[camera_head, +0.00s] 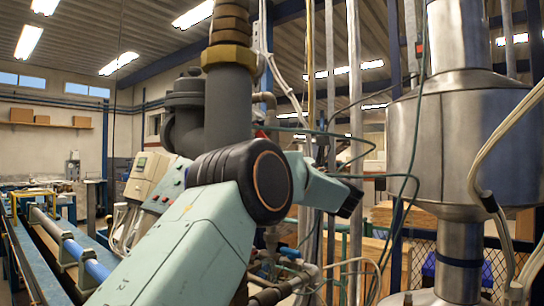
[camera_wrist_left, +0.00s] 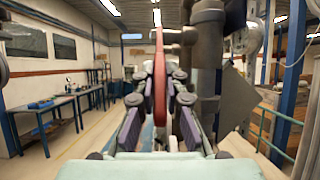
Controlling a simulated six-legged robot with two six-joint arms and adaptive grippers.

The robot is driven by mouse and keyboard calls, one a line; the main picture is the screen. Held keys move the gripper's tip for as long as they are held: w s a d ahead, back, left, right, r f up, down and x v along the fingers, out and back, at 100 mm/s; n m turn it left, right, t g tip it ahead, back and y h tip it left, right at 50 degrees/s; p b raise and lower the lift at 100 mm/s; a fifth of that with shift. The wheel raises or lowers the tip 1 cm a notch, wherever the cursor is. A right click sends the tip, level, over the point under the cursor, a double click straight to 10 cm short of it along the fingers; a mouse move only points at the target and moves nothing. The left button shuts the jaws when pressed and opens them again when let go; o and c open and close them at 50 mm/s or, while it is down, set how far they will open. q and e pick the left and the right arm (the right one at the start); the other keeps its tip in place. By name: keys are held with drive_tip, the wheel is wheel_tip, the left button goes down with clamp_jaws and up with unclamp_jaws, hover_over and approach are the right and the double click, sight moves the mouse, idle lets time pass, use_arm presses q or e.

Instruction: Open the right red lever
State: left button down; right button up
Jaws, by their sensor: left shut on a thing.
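A red lever (camera_wrist_left: 160,82) stands upright, seen nearly edge-on, in the middle of the left wrist view. My left gripper (camera_wrist_left: 162,80) has its dark fingers on both sides of it and is shut on it. In the head view my left arm comes up from the bottom and covers the lever and the gripper fingers. A small red bit (camera_head: 262,133) shows above the arm joint beside the grey pipe, but I cannot tell whether it is the lever. My right gripper is in neither view.
A thick grey vertical pipe (camera_head: 229,105) with a brass collar stands right behind my arm. A large steel vessel (camera_head: 465,140) stands at the right, with loose cables near it. A control box (camera_head: 163,185) is left of the arm. Tables (camera_wrist_left: 60,105) stand at the left of the wrist view.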

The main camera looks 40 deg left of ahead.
use_arm(q)
drive_tip(key=c, duration=1.4)
unclamp_jaws()
drive_tip(key=shift+d+r, duration=0.1)
drive_tip(key=shift+d, duration=0.2)
drive_tip(key=shift+a, duration=0.25)
drive_tip(key=v, duration=1.2)
